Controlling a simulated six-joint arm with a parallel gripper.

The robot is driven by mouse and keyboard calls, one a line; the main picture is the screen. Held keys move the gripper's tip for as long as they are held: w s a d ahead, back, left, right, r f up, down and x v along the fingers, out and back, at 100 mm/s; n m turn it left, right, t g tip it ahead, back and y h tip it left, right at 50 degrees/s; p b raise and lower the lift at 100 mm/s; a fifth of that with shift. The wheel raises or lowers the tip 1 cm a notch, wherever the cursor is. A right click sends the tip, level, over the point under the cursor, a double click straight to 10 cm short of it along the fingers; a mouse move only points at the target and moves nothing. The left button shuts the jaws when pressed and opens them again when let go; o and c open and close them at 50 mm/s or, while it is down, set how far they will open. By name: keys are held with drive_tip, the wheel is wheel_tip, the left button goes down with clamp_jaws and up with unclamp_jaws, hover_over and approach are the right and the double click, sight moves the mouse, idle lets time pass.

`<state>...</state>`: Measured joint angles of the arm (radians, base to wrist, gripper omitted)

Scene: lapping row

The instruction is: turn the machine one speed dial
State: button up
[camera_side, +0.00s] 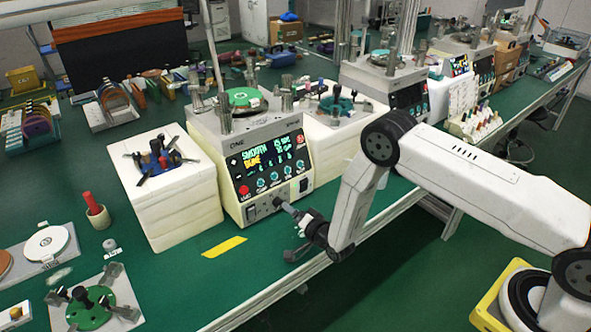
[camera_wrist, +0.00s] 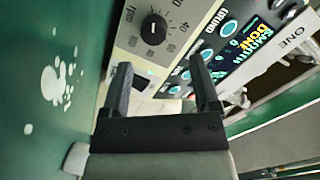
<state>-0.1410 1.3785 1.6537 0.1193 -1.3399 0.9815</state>
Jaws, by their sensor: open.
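Machine one (camera_side: 233,160) is a cream box with a black control panel on its front, and "ONE" shows on it in the wrist view (camera_wrist: 290,48). Its speed dial (camera_wrist: 155,28) is a round black knob with a white pointer line, ringed by numbers and "rpm". In the side view my gripper crowds the lower front, and I cannot make out the dial clearly there. My gripper (camera_side: 288,230) is at the machine's lower front. In the wrist view its two fingers (camera_wrist: 158,64) are apart and empty, with the dial beyond their tips, not between them.
The panel carries a lit display (camera_side: 268,152), a row of round buttons and a red button (camera_side: 244,190). A white block stack (camera_side: 165,200) stands left of the machine. A yellow strip (camera_side: 224,247) lies on the green bench in front.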

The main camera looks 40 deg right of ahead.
sight(278, 203)
drive_tip(key=shift+s+d+r+n+g+y, duration=0.15)
drive_tip(key=shift+s+d+n+g+y, duration=0.15)
drive_tip(key=shift+n+y, duration=0.25)
drive_tip(key=shift+s+d+r+n+g+y, duration=0.1)
drive_tip(key=shift+d+r+n+g+y, duration=0.1)
drive_tip(key=shift+d+n+y, duration=0.3)
drive_tip(key=shift+s+d+r+n+g+y, duration=0.15)
drive_tip(key=shift+s+d+n+g+y, duration=0.1)
drive_tip(key=shift+s+n+g+y, duration=0.45)
drive_tip(key=shift+w, duration=0.15)
drive_tip(key=shift+x, duration=3.85)
drive_tip(key=shift+d, duration=0.1)
clamp_jaws()
